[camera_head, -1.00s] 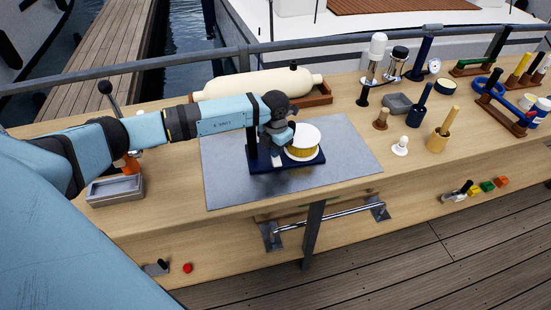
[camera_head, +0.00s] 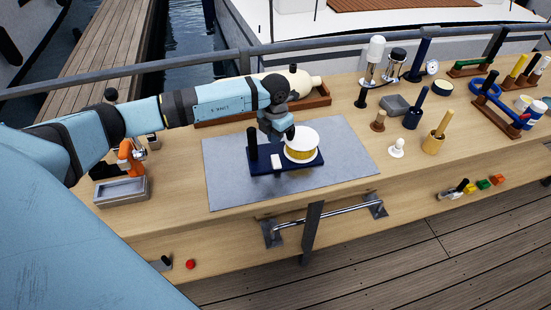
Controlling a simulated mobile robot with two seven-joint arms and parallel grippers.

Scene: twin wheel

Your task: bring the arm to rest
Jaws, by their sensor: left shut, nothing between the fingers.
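My left arm comes in from the left across the bench. Its gripper (camera_head: 277,128) is shut and empty, over the back of a dark blue stand (camera_head: 262,167) on the grey mat (camera_head: 225,186). A yellow drum with a white top (camera_head: 301,147) sits on the stand, just right of the gripper. I cannot tell whether the gripper touches it. A black upright post (camera_head: 252,143) stands at the left of the stand. My right gripper is not in view.
A cream roller (camera_head: 314,82) lies in a wooden tray behind my arm. A grey tray (camera_head: 121,194) and an orange lever (camera_head: 130,158) are at the left. Cups and racks crowd the right. A metal rail (camera_head: 330,222) runs along the bench front. The mat's right part is clear.

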